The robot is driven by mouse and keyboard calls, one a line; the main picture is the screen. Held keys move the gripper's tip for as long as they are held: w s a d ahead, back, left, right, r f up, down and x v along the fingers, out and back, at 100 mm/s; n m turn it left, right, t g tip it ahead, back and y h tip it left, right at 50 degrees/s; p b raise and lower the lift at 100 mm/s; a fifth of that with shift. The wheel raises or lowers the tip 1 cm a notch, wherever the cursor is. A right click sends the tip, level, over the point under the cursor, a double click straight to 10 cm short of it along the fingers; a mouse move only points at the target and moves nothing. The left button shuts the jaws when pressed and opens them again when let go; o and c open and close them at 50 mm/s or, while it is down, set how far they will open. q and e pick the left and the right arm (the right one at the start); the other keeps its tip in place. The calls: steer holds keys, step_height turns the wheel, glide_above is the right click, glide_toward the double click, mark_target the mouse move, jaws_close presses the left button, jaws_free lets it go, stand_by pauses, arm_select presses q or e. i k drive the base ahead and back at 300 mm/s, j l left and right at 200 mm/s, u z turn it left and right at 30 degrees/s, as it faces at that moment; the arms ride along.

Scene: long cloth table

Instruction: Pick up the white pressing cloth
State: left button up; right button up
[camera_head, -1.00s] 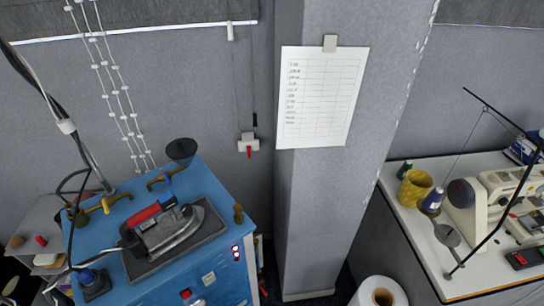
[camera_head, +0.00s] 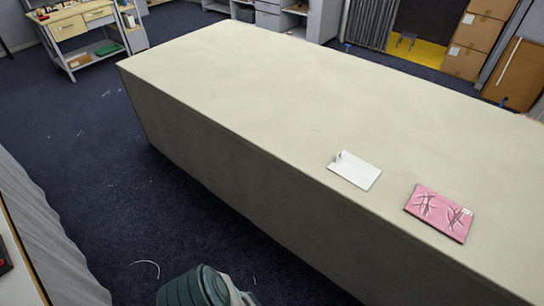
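A small flat white piece (camera_head: 355,170), which looks like the white pressing cloth, lies on the long cream cloth table (camera_head: 240,80) near its front edge, right of the middle of the head view. It has a small raised dark-and-white detail at its upper left corner. Nothing covers it. A pink folded cloth (camera_head: 440,212) with dark crease lines and a small white tag lies to its right, apart from it. Neither of my grippers is in view.
Most of the table top is bare. A workbench (camera_head: 85,28) stands at the back left, and stacked cardboard boxes (camera_head: 478,35) stand at the back right. Dark floor (camera_head: 90,140) is open left of the table. A dark rounded object (camera_head: 200,288), unclear to me, is cut off at the bottom.

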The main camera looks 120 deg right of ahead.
mark_target(363, 175)
steer(key=z, duration=4.7)
steer(key=i+j+z, duration=0.1)
steer(key=z, duration=0.3)
steer(key=j+z, duration=0.15)
steer(key=z, duration=0.2)
steer(key=i+j+z, duration=0.1)
steer(key=z, duration=0.3)
steer(key=j+z, duration=0.35)
steer(key=l, duration=0.1)
